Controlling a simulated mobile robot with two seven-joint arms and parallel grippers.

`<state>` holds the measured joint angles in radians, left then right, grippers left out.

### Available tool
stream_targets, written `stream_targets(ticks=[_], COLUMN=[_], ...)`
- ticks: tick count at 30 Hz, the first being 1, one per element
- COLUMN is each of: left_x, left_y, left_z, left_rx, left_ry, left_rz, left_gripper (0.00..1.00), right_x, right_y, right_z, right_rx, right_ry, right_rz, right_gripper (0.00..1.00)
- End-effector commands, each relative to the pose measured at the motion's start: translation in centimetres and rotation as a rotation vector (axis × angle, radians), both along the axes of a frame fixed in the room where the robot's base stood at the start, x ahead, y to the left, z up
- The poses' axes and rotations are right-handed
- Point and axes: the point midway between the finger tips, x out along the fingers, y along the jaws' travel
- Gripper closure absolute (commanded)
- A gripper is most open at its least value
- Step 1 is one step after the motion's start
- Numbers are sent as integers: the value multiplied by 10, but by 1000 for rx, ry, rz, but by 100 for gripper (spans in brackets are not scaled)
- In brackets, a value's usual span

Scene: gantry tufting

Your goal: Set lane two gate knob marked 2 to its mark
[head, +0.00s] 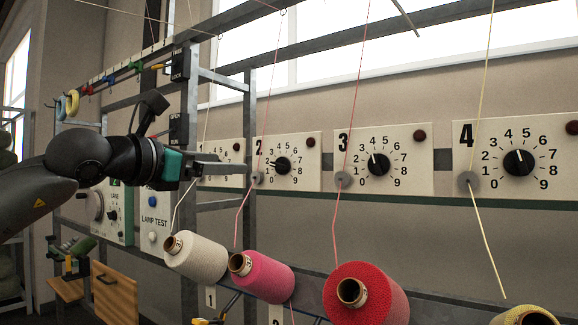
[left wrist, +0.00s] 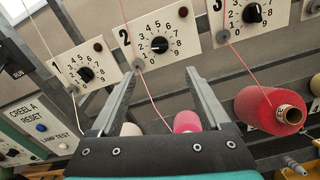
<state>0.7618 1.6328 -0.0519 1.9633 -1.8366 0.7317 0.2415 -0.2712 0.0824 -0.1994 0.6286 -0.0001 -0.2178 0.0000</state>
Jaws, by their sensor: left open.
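The lane two dial panel (head: 312,178), marked 2, is on the wall rail in the middle of the head view. Its black knob (head: 282,165) has a white pointer that seems to point left, near the 2. The same knob (left wrist: 159,45) shows ahead of the fingers in the left wrist view. My left gripper (head: 226,165) is open and empty, left of the knob and apart from it. In the left wrist view its two fingers (left wrist: 160,80) stand wide apart below the knob. My right gripper is not in view.
A pink thread (head: 266,110) hangs at the left edge of panel 2. Panel 3 (head: 425,180) and panel 4 (head: 565,185) are to the right. White (head: 205,262), pink (head: 270,280) and red (head: 390,300) yarn cones stand below. A grey frame post (head: 250,120) is near my gripper.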

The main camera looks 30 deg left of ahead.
Motion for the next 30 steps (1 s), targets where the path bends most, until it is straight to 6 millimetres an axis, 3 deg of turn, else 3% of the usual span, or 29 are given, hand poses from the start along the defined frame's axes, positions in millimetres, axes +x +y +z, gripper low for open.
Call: stream_targets(ticks=[5,12,22,30], left_x=[2,20,53,92], left_y=[0,-2,-5,-8], left_z=[3,5,5,5], left_rx=[6,1,1,-3], left_ry=[-2,-1,-2,-2], left_rz=[3,-1,-1,0], left_gripper=[20,20,20,20], right_x=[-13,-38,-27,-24], right_y=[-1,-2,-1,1], right_z=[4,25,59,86], right_rx=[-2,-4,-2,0], right_ry=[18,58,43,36], right_rz=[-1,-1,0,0], right_gripper=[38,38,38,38])
